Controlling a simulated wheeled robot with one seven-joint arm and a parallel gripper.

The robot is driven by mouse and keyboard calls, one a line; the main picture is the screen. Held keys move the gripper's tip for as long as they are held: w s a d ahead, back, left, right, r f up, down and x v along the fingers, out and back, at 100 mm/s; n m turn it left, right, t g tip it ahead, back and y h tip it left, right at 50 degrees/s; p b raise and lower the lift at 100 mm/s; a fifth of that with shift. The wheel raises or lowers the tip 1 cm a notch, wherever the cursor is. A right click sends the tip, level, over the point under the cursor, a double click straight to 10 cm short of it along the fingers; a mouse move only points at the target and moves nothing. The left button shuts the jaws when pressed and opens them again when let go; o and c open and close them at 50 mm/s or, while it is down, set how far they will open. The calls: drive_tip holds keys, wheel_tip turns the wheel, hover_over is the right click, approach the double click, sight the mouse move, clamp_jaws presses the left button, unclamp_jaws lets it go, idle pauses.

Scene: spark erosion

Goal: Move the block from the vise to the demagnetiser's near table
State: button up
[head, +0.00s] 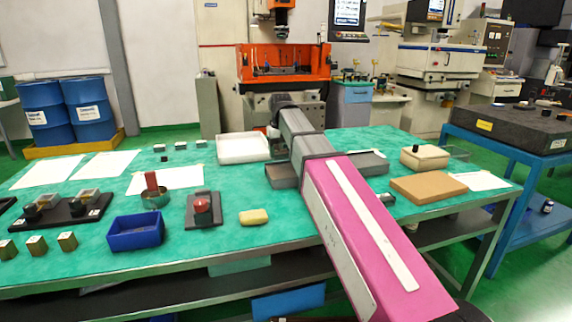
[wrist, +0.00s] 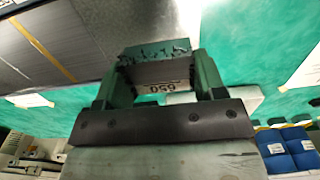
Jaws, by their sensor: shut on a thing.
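My gripper (wrist: 165,85) is shut on a block (wrist: 160,73) in the wrist view. The block shows a pale face with an upside-down "650" mark and sits between the two greenish fingers. In the head view, my pink and grey arm reaches over the table and covers the gripper and block. A low grey unit, possibly the demagnetiser (head: 370,163), shows on both sides of my arm, its middle hidden. A smooth grey surface (wrist: 220,22) lies beyond the block in the wrist view; I cannot tell whether block and surface touch. I cannot make out the vise.
The green table (head: 290,235) holds a white tray (head: 243,148) left of my arm. A blue bin (head: 136,232), a red-knobbed device (head: 201,208) and a yellow block (head: 253,216) stand nearer. A brown board (head: 428,188) and a beige box (head: 425,158) lie right.

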sight(286, 170)
drive_tip(key=shift+w+d+f, duration=0.25)
drive_tip(key=shift+d+f, duration=0.05)
drive_tip(key=shift+d, duration=0.15)
drive_tip(key=shift+w+d+f, duration=0.2)
drive_tip(key=shift+d+f, duration=0.1)
drive_tip(key=shift+d, duration=0.15)
drive_tip(key=shift+f, duration=2)
drive_tip(key=shift+f, duration=0.1)
drive_tip(key=o, duration=1.3)
drive_tip(key=shift+c, duration=0.2)
wheel_tip(286, 170, up, 12)
drive_tip(key=shift+r, duration=0.1)
